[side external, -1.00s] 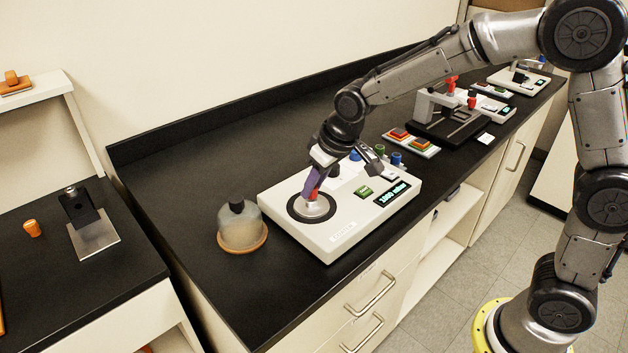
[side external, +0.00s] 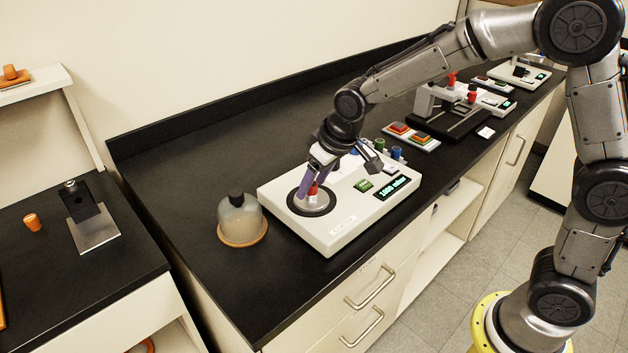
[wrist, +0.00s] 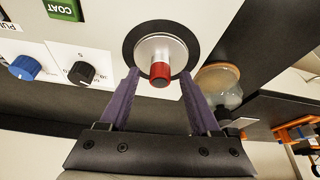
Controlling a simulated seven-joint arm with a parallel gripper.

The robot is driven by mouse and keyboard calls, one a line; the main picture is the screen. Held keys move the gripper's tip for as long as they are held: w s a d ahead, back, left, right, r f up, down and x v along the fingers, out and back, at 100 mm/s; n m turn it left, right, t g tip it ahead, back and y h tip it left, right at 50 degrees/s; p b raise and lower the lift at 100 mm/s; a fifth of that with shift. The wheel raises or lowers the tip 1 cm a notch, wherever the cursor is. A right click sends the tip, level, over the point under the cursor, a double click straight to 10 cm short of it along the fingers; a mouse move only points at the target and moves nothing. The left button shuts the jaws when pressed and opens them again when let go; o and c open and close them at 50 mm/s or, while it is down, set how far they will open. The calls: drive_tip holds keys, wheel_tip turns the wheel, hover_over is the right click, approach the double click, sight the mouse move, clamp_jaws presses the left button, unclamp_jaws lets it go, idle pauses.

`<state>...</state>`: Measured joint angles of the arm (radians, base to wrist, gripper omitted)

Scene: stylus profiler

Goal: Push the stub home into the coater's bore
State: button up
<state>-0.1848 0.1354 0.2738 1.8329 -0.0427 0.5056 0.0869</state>
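The stub (wrist: 160,72) has a red end and a silver shank. It stands up from the silver disc inside the black ring (wrist: 136,36) on top of the white coater (side external: 340,238). The stub also shows in the side view (side external: 313,188), partly behind a finger. My gripper (wrist: 160,76) is open, with one purple finger on each side of the stub and a gap on both sides in the wrist view. The bore is hidden under the stub, and how deep the stub sits cannot be told.
The coater carries a green button (side external: 363,186), a lit display (side external: 393,187) and several knobs. A glass bell jar (side external: 241,220) on an orange base stands just left of it. Button boxes (side external: 411,136) and another instrument (side external: 450,115) stand farther right. The bench behind is clear.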

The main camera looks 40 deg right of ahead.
sight(314, 185)
drive_tip(key=shift+c, duration=0.4)
drive_tip(key=shift+r, duration=3.55)
drive_tip(key=shift+r, duration=0.1)
